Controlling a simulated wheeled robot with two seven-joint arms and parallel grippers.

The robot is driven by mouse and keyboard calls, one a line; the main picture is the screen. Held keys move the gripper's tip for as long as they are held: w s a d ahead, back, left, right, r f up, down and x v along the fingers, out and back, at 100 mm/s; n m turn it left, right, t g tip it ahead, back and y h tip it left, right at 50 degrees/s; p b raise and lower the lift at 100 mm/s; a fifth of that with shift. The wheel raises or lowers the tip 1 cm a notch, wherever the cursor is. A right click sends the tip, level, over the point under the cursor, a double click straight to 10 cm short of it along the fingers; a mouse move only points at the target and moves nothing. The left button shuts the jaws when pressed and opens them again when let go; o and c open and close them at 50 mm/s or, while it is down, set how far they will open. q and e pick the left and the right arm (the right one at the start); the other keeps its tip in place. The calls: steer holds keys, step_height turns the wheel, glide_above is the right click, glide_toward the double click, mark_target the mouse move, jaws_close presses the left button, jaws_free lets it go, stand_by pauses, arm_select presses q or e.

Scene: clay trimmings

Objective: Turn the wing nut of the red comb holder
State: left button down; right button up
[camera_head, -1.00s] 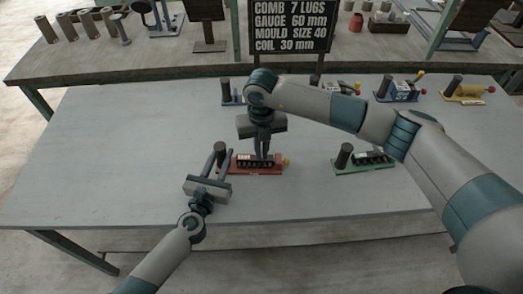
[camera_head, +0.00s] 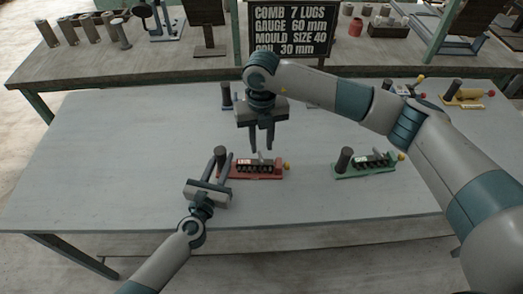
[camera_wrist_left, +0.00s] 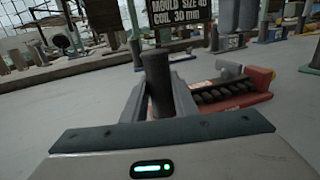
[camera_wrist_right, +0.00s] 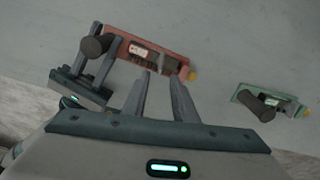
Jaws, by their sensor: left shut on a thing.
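The red comb holder (camera_head: 240,175) lies on the grey table, with a row of dark comb lugs along it and a yellow knob at its right end. A grey wing nut (camera_head: 261,155) stands on it; it also shows in the right wrist view (camera_wrist_right: 164,59). My left gripper (camera_head: 224,158) is shut on the holder's dark upright post (camera_wrist_left: 157,78). My right gripper (camera_head: 262,150) is above and just behind the holder with its fingers apart. In the right wrist view its fingertips (camera_wrist_right: 161,74) are near the wing nut, with nothing seen between them.
A green comb holder (camera_head: 350,170) lies to the right. A blue one (camera_head: 227,100) and a yellow one (camera_head: 463,97) are at the back, partly among others behind my right arm. A dark sign (camera_head: 291,30) stands behind. The table's left part is clear.

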mark_target(261, 159)
step_height(261, 159, up, 6)
stand_by(0.4)
arm_select(q)
steer(key=c, duration=1.4)
jaws_free()
steer(key=shift+o, duration=0.2)
steer(key=v, duration=1.2)
